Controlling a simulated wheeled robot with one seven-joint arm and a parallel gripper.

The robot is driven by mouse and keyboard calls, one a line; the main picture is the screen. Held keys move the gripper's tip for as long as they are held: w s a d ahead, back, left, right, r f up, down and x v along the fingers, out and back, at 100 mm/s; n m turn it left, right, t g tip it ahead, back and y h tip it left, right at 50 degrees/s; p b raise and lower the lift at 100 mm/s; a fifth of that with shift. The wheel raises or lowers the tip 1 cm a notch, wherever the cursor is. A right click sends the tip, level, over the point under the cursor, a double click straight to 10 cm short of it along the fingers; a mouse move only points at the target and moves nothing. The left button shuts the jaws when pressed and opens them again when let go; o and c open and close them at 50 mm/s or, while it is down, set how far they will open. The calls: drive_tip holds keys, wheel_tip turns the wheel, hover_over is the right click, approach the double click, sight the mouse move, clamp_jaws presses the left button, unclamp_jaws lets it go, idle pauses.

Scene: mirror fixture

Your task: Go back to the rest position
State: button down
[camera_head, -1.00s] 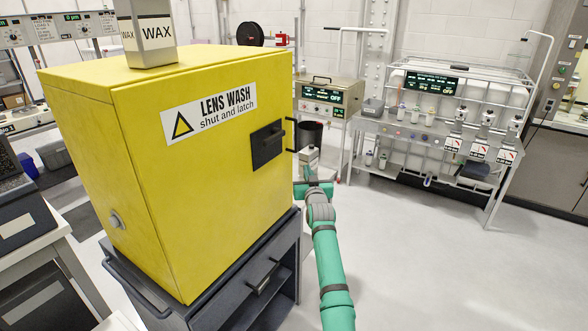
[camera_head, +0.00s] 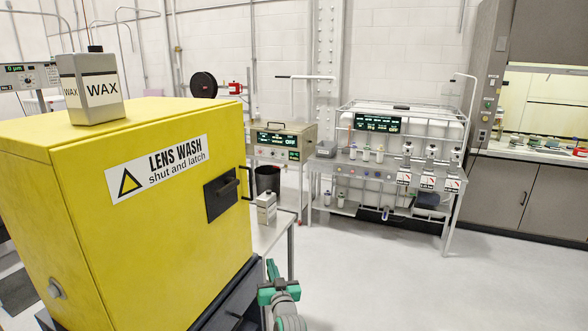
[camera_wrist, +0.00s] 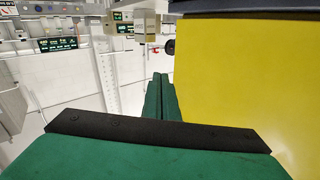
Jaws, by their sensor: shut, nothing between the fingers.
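My gripper (camera_head: 270,271) is low in the head view, in front of and to the right of the yellow lens wash cabinet (camera_head: 160,230). In the wrist view its green fingers (camera_wrist: 160,98) lie together with nothing between them. The cabinet's yellow side fills the right of the wrist view (camera_wrist: 250,75), close to the fingers but apart as far as I can see. The cabinet door is shut, with a black latch plate and handle (camera_head: 222,192) on its front.
A wax can (camera_head: 91,88) stands on the cabinet top. A small white-labelled can (camera_head: 266,208) and a black bin (camera_head: 267,179) are behind the gripper on a bench. A steel rack (camera_head: 400,150) stands at the back. The floor (camera_head: 430,285) to the right is clear.

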drive_tip(key=s+a+f+m+h, duration=0.1)
drive_tip(key=s+f, duration=0.6)
drive_tip(key=s, duration=0.2)
drive_tip(key=s+a+f+m, duration=0.1)
drive_tip(key=s+a+f, duration=0.1)
drive_tip(key=s+f, duration=0.55)
drive_tip(key=s+d+f+m+h, duration=0.1)
drive_tip(key=s+f, duration=0.1)
drive_tip(key=s, duration=0.8)
drive_tip(key=s+d+f+m+h, duration=0.1)
drive_tip(key=s+f, duration=0.1)
drive_tip(key=s, duration=0.9)
drive_tip(key=s+d+r, duration=0.3)
drive_tip(key=s, duration=0.7)
drive_tip(key=s+d+r+n+g+h, duration=0.1)
drive_tip(key=s+d+r, duration=0.2)
drive_tip(key=s, duration=0.8)
drive_tip(key=s+d+r+n+g+h, duration=0.1)
drive_tip(key=s+d+r, duration=0.2)
drive_tip(key=s, duration=0.7)
drive_tip(key=shift+s+r, duration=0.35)
drive_tip(key=shift+r, duration=0.45)
drive_tip(key=shift+d, duration=0.1)
